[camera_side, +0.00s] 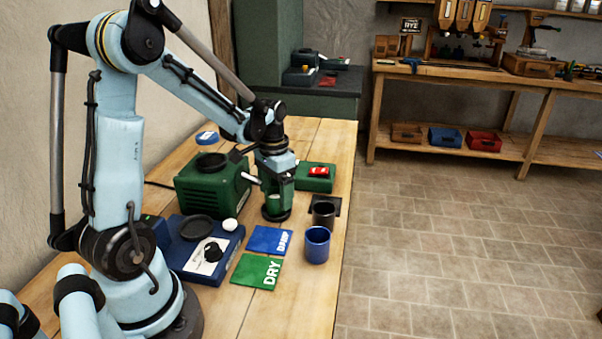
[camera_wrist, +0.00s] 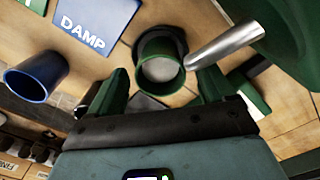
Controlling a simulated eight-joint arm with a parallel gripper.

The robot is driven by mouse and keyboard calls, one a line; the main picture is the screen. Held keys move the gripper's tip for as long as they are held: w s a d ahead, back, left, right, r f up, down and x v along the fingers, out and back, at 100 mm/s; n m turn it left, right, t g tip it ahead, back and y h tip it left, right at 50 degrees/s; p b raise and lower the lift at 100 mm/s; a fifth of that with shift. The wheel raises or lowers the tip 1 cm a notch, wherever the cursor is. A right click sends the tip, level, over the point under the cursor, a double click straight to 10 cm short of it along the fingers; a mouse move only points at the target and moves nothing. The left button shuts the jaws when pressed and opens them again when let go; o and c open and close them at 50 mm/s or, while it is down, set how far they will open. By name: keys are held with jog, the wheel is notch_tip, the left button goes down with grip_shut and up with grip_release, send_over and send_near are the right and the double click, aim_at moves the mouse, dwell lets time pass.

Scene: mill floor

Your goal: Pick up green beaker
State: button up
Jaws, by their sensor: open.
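The green beaker (camera_wrist: 160,47) stands upright in the wrist view, and I look down into its mouth, where something pale shows. In the side view the beaker (camera_side: 275,207) is below my gripper and partly hidden by it. My gripper (camera_side: 280,190) points down over the beaker. In the wrist view my gripper (camera_wrist: 162,86) is open, with one green finger on each side of the beaker's near rim. A gap shows beside the beaker there. Whether a finger touches it I cannot tell.
A metal spout (camera_wrist: 222,42) from the green machine (camera_side: 205,188) reaches close to the beaker. A black cup (camera_side: 324,214) and a blue beaker (camera_side: 317,246) stand to the right. The DAMP mat (camera_side: 268,240), the DRY mat (camera_side: 255,273) and a blue scale (camera_side: 210,268) lie in front.

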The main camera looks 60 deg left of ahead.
jog(key=shift+f, duration=0.6)
jog(key=shift+c, duration=0.3)
jog(key=c, duration=1.2)
jog(key=shift+o, duration=0.2)
jog(key=shift+r, duration=0.1)
